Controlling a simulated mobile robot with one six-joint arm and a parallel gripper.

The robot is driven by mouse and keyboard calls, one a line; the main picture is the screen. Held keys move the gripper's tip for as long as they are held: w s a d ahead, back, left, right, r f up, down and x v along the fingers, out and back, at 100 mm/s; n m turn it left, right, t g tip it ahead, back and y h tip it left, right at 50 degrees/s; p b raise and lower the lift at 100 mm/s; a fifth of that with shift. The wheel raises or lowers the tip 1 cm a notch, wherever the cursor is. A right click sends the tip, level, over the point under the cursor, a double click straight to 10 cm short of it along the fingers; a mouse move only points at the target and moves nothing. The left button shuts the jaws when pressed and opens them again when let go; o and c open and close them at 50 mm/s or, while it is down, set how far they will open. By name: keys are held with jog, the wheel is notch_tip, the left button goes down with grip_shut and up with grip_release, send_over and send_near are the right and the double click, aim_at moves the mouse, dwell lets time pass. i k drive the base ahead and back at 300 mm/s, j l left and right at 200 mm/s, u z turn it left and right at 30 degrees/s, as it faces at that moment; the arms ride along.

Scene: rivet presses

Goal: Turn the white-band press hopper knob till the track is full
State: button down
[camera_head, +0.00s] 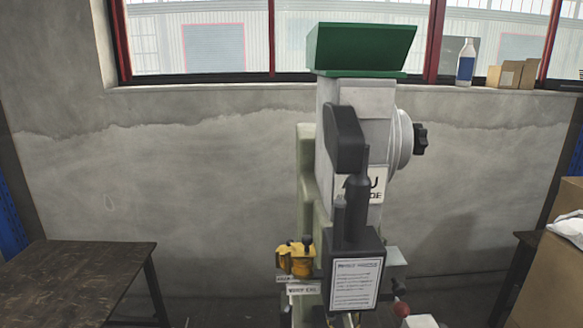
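A rivet press (308,180) stands in the middle of the head view, with a green hopper (360,48) on top. A round pale drum (402,140) sits on the right side of its head, with a black lobed knob (420,139) sticking out to the right. Dark parts (345,140) run down the front of the head and partly cover it. I cannot make out a separate white band or how full the track is. Nothing touches the knob. My gripper is not in view.
A yellow part (297,259) and a labelled dark box (357,270) sit low on the press. A red ball (401,309) shows below right. A dark table (75,280) stands left; cardboard boxes (550,275) stand right. A bottle (466,63) stands on the windowsill. Space right of the knob looks clear.

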aim_at(420, 141)
jog(key=i+l+u, duration=0.2)
jog(key=l, duration=0.25)
jog(key=i+l+u, duration=0.2)
jog(key=l, duration=0.25)
jog(key=i+l+u, duration=0.2)
jog(key=l, duration=0.3)
jog(key=i+l+u, duration=0.2)
jog(key=l, duration=0.3)
jog(key=l+u, duration=0.2)
jog(key=l, duration=0.3)
